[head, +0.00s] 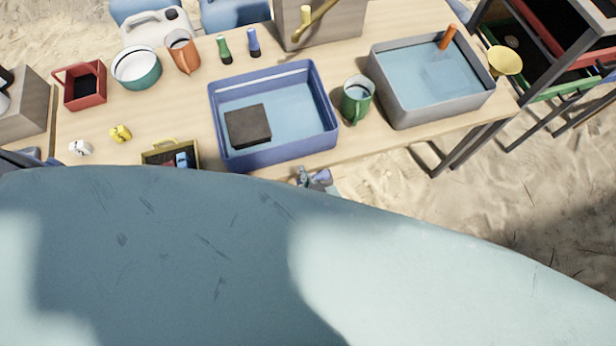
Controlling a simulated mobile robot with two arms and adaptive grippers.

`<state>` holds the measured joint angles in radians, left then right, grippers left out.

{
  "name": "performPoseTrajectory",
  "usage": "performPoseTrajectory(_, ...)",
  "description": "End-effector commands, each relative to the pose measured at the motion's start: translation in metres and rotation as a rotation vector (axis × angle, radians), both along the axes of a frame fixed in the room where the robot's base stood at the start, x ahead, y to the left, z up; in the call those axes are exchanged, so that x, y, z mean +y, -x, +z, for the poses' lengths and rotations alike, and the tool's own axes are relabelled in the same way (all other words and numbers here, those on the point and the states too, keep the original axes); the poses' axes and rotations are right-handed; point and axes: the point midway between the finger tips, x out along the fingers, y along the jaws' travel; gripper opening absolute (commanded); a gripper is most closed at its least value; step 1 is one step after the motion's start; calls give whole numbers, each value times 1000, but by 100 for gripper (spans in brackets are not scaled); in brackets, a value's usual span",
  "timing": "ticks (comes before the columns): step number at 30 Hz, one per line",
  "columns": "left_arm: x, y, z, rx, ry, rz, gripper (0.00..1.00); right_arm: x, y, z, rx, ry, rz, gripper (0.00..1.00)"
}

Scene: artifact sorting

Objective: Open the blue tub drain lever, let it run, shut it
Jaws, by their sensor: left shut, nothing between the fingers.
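The blue tub (222,158) stands at the middle of the table's front edge. It holds clear water, and a dark square block (248,125) lies at its left. Just in front of the tub, past the table edge, a small pale blue part (322,176) shows, which may be the drain lever. My left gripper (304,178) appears as a small grey shape beside it, shut with nothing in it. I cannot tell whether they touch, or the lever's position. A large blue-green surface close to the camera hides everything below. My right gripper is not in view.
A green mug (357,100) stands right of the tub, then a grey tub (428,116) of water. A yellow caddy (160,146) stands left of it. A shelf rack is at right.

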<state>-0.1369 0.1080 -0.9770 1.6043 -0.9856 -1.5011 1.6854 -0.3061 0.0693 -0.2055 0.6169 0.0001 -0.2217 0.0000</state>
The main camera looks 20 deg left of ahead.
Motion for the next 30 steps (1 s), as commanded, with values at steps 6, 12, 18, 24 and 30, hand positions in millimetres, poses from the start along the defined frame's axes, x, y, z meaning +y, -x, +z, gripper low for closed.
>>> performPoseTrajectory(6, 19, -28, -23, 1, -5, -2, 0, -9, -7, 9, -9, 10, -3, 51)
performPoseTrajectory(12, 28, -43, -38, 2, -2, -3, 0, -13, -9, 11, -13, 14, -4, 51)
performPoseTrajectory(18, 31, -46, -43, 3, 0, -3, 0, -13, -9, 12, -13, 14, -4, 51)
performPoseTrajectory(24, 31, -46, -43, 3, 0, -3, 0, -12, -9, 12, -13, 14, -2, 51)
performPoseTrajectory(30, 30, -46, -44, 4, 1, 9, 0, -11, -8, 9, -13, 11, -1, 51)
